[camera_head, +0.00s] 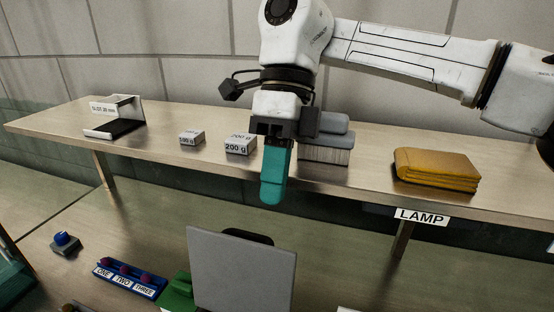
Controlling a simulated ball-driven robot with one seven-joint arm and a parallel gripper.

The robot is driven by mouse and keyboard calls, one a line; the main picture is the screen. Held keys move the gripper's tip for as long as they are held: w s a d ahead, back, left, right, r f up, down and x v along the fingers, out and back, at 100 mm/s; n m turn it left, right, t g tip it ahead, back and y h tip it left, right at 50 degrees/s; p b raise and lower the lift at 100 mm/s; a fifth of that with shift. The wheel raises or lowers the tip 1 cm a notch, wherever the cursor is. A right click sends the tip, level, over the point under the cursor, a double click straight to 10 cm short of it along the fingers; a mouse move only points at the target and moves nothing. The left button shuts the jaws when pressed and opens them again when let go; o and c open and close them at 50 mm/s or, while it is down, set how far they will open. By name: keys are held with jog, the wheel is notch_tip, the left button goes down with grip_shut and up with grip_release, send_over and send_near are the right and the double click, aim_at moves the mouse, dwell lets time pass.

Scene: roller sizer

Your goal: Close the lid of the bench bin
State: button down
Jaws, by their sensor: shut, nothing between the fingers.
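A flat grey panel (240,271), which looks like the raised lid of the bench bin, stands upright at the bottom middle of the head view. A dark rounded piece (250,237) shows behind its top edge. The bin's body is not clearly visible; the panel runs down to the lower picture edge. My gripper (272,196) points down with its teal fingers shut and empty. In the picture it is above the panel, apart from it, and in front of the shelf edge.
A raised shelf (60,127) carries a slotted stand (128,108), two labelled weights (240,145), a brush (325,150) and a folded yellow cloth (436,169). A LAMP sign (422,216) hangs below. A blue button (65,240), numbered blue rack (128,281) and green object (176,292) lie lower left.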

aim_at(268, 241)
jog(key=shift+x, duration=2.55)
jog(key=shift+s+a+r, duration=0.1)
